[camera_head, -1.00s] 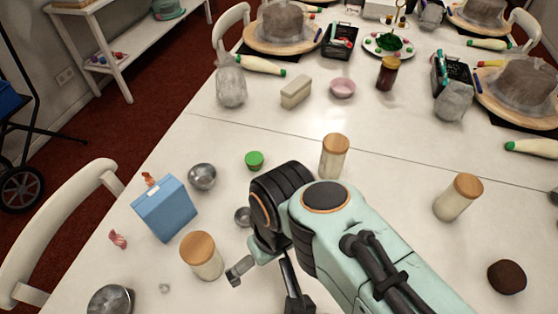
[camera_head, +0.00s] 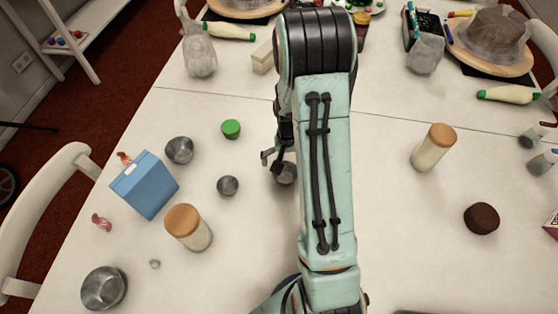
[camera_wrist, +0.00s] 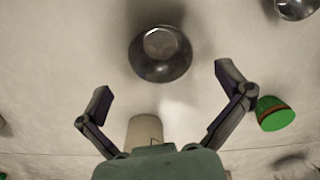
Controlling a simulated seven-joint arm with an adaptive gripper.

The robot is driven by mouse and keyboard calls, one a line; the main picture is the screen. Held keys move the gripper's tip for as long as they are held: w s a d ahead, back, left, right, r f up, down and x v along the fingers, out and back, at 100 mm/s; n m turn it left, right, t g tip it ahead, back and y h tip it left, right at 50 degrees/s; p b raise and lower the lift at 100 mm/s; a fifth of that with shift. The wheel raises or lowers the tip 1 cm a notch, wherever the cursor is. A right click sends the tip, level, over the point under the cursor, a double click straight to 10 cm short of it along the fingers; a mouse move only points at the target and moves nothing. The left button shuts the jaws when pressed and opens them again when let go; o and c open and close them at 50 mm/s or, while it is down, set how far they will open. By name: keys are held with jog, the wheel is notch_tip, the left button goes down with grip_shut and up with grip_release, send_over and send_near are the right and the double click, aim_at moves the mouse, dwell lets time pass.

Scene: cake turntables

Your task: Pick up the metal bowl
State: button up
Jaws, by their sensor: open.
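A round metal bowl (camera_wrist: 160,54) lies ahead of my gripper in the wrist view, roughly between the lines of the two fingers and apart from them. In the head view this bowl (camera_head: 286,174) shows partly, beside my gripper (camera_head: 272,163) and my arm. My gripper (camera_wrist: 163,95) is open with nothing held. Other metal bowls stand to the left: a small one (camera_head: 228,186), one by the blue carton (camera_head: 180,150), and a larger one (camera_head: 104,288) at the front left. The pictures do not show which bowl the task names.
A green-topped item (camera_head: 231,129) stands left of my gripper and a pale cylinder (camera_wrist: 142,132) shows between the finger bases. The blue carton (camera_head: 145,185) and wooden-lidded jars (camera_head: 188,228) (camera_head: 433,148) stand around. A dark round item (camera_head: 482,218) lies right; table around it is clear.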

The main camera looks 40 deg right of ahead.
aim_at(285, 178)
notch_tip(285, 178, down, 5)
jog(key=shift+f, duration=0.15)
jog(key=c, duration=1.2)
